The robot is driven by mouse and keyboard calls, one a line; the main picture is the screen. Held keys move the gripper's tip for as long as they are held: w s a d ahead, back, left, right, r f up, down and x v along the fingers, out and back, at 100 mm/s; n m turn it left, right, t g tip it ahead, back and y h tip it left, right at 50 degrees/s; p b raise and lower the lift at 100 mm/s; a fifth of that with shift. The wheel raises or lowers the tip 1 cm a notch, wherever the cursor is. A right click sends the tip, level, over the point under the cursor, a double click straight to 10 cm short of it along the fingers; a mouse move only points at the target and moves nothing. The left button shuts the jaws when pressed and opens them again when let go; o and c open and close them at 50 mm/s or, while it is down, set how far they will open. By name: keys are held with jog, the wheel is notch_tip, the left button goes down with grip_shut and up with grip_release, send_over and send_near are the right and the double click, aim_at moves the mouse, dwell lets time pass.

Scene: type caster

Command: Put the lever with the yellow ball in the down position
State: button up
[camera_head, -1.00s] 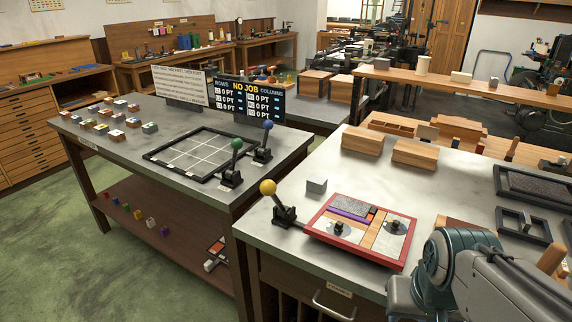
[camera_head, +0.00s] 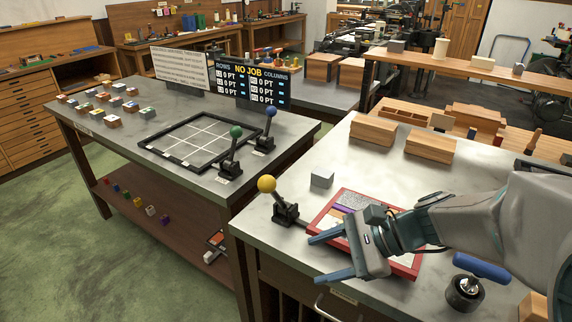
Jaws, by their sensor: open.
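The lever with the yellow ball (camera_head: 267,184) stands at the left edge of the right table. Its black shaft tilts up and to the left from a black base (camera_head: 287,213). My gripper (camera_head: 322,257) is open, with its two fingers pointing left. It is in front of and to the right of the lever base, apart from the lever as far as I can tell. Nothing shows between the fingers. My gripper and arm hide much of the red-framed tray (camera_head: 318,223).
A grey block (camera_head: 321,179) sits just right of the lever. Green-ball (camera_head: 236,132) and blue-ball (camera_head: 271,112) levers stand on the left table beside a black grid frame (camera_head: 168,158). A blue-handled tool (camera_head: 465,290) is at the lower right. Wooden blocks (camera_head: 430,145) lie farther back.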

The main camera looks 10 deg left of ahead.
aim_at(267, 183)
jog(key=w+r+m+t+y, duration=0.55)
jog(key=w+m, duration=0.25)
jog(key=w, duration=0.2)
jog(key=shift+m+g+y, duration=0.3)
jog(key=shift+g+y, duration=0.15)
jog(key=x, duration=0.9)
jog(key=f+x, duration=0.1)
jog(key=x, duration=0.4)
jog(key=shift+w+a, duration=0.15)
grip_shut()
jog(key=shift+r, duration=0.1)
